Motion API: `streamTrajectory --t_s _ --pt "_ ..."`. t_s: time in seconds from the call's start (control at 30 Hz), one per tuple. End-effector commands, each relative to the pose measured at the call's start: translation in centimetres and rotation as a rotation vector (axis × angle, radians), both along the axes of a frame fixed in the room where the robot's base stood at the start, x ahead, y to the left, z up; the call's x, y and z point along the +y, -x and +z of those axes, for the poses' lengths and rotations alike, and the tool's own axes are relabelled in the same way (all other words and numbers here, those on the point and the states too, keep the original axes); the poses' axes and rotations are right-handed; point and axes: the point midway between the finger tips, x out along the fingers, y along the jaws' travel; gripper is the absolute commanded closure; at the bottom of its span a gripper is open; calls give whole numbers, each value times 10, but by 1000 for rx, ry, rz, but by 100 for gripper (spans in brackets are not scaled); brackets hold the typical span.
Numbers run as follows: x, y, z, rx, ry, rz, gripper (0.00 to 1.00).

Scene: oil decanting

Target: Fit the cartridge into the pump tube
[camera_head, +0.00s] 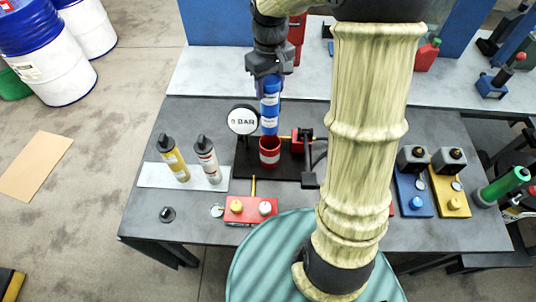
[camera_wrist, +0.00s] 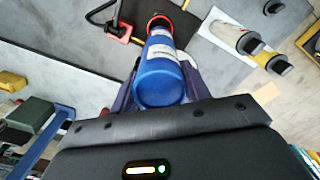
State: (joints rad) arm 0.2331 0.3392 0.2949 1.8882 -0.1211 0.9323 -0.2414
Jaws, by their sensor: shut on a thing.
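My gripper (camera_head: 269,84) is shut on a blue cartridge (camera_head: 270,113) with a white label. The cartridge is held roughly upright, and in the wrist view (camera_wrist: 160,82) its near end faces the camera. In the wrist view the tube's red rim (camera_wrist: 159,19) shows past the cartridge's far end.
A round "0 BAR" gauge (camera_head: 243,120) stands close left of the tube. A red fitting with a black hose (camera_head: 301,141) is close right. Yellow (camera_head: 173,158) and grey (camera_head: 208,159) cartridges stand on a white mat (camera_head: 152,178). A red box with knobs (camera_head: 251,210) sits in front.

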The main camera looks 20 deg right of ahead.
Motion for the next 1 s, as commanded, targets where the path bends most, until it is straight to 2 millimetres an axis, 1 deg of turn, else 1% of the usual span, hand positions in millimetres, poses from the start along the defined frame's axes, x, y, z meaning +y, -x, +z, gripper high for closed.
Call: streamTrajectory --t_s 0.23,0.37,0.47,0.9,1.0 --pt "0 0 0 -1 0 0 100" --pt "0 0 -9 2 0 1 100" --pt "0 1 -26 6 -1 0 100" --pt "1 1 -118 6 -2 2 100" --pt "1 1 -132 3 -1 0 100"
